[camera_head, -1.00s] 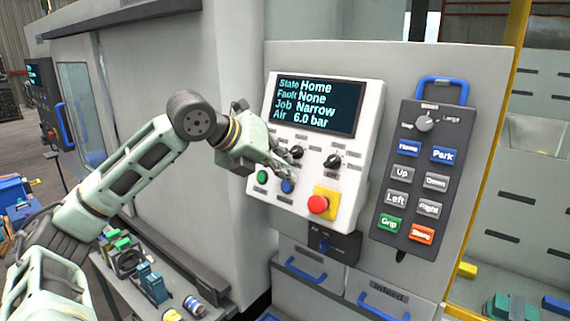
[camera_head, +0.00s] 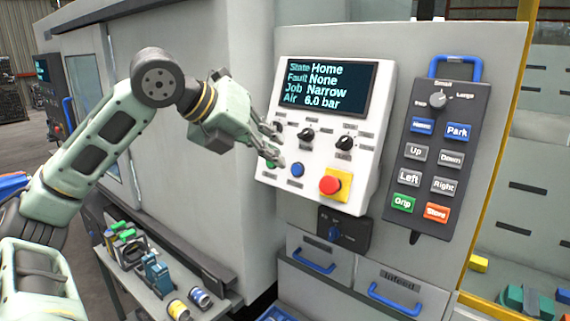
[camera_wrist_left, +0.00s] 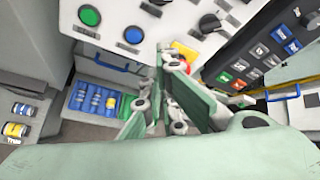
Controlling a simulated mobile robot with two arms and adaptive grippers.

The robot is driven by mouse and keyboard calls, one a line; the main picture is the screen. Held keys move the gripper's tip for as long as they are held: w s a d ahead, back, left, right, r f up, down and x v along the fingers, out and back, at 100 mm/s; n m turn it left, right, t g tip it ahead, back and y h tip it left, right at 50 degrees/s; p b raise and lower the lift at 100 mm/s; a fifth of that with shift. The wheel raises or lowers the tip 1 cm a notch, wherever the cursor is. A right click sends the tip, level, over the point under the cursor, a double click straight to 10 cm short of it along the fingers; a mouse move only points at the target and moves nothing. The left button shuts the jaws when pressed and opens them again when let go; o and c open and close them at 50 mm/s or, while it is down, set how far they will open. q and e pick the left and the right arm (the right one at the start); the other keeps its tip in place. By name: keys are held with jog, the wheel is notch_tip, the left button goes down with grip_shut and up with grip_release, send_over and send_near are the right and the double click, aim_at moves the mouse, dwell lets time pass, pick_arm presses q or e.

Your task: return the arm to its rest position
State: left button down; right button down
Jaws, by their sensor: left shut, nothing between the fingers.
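My left gripper (camera_head: 274,145) is shut and empty in front of the left edge of the white control panel (camera_head: 318,188). Its fingertips overlap the green button (camera_head: 270,164) in the head view, and I cannot tell the exact gap to the panel. In the left wrist view the closed fingers (camera_wrist_left: 160,92) point toward the panel, below the blue button (camera_wrist_left: 133,35) and the green button (camera_wrist_left: 90,16). The panel's screen (camera_head: 324,86) reads State Home, Fault None, Job Narrow, Air 6.0 bar. My right gripper is not in view.
A red emergency knob (camera_head: 330,185) on a yellow plate and black rotary knobs stick out of the panel. A dark pendant (camera_head: 430,165) with labelled buttons hangs at right. A side table (camera_head: 158,300) with parts stands at lower left. Drawers with blue handles (camera_head: 314,266) are below.

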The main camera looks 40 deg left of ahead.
pick_arm(q)
jog(key=d+f+n+g, duration=0.1)
jog(key=d+f+n, duration=0.25)
jog(key=f, duration=0.85)
jog(key=d+f+n+g, duration=0.2)
jog(key=f+n, duration=0.2)
jog(key=f, duration=0.8)
jog(key=d+f+n+g, duration=0.1)
jog(key=d+f+n, duration=0.25)
jog(key=f, duration=0.85)
jog(key=s+d+f+n+g+y, duration=0.1)
jog(key=s+d+f+n+g, duration=0.1)
jog(key=s+d+f+n, duration=0.55)
jog(key=s+d+f+n+g+y, duration=0.1)
jog(key=s+d+f+n, duration=0.4)
jog(key=s+f+n, duration=0.6)
jog(key=s+f+m+g, duration=0.1)
jog(key=s+f, duration=0.1)
jog(key=f, duration=1)
jog(key=s+f+m, duration=0.1)
jog(key=s+f, duration=0.1)
jog(key=f, duration=0.9)
jog(key=s+a+f+g, duration=0.1)
jog(key=s+a+f, duration=0.2)
jog(key=s+f, duration=1.3)
jog(key=shift+s+a, duration=0.15)
jog(key=shift+s, duration=0.15)
